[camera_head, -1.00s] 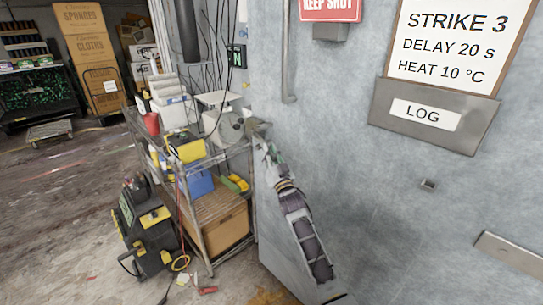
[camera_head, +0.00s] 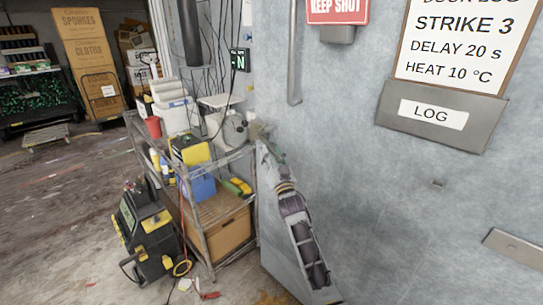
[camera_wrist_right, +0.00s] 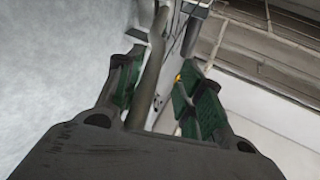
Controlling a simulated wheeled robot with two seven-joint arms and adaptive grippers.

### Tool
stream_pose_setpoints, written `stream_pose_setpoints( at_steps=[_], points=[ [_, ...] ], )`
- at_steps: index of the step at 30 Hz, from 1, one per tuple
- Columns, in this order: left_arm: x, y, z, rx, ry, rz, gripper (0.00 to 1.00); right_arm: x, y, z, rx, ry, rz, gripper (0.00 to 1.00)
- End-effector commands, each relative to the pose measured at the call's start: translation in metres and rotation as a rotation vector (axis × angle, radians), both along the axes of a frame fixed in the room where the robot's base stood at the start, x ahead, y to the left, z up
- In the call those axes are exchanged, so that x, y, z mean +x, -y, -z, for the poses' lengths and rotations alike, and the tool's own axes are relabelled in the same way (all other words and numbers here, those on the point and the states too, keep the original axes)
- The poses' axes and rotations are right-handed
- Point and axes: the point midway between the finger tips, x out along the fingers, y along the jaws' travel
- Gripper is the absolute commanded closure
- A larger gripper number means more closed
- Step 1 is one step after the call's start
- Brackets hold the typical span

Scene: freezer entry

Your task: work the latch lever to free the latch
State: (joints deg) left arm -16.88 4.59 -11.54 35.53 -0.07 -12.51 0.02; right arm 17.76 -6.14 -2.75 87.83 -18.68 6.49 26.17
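My right gripper (camera_head: 265,138) is at the left edge of the grey freezer door or wall panel (camera_head: 390,230), small and partly hidden by its own arm in the head view. In the right wrist view my right gripper (camera_wrist_right: 158,90) has its two green-padded fingers spread apart. A grey-brown rod, seemingly the latch lever (camera_wrist_right: 148,75), runs up between them, closer to the left finger. I cannot tell whether it touches that finger. The latch itself is not clear in the head view. My left gripper is out of view.
A vertical pull bar (camera_head: 293,55), a red sign (camera_head: 337,10) and a LOG holder (camera_head: 440,115) are on the panel. A loaded wire cart (camera_head: 205,205) stands close left of my right arm. A black-yellow machine (camera_head: 148,230) is on the floor. Open floor lies further left.

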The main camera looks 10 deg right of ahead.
Motion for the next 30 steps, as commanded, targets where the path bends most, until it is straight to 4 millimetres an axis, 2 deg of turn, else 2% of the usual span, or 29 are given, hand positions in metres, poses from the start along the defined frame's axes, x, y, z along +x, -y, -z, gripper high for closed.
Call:
stream_pose_setpoints(
  at_steps=[3, 6, 16, 30],
  points=[
    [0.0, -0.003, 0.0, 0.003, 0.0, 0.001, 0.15, 0.0, 0.0, 0.001, 0.0, -0.001, 0.0, 0.63],
    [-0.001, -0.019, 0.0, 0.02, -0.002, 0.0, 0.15, 0.0, 0.0, 0.001, 0.0, -0.002, 0.0, 0.63],
    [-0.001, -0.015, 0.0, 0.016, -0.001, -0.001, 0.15, -0.01, 0.001, 0.006, 0.0, -0.002, 0.0, 0.63],
    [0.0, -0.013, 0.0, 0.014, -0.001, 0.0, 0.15, -0.046, 0.004, 0.021, 0.0, -0.003, 0.0, 0.63]
  ],
)
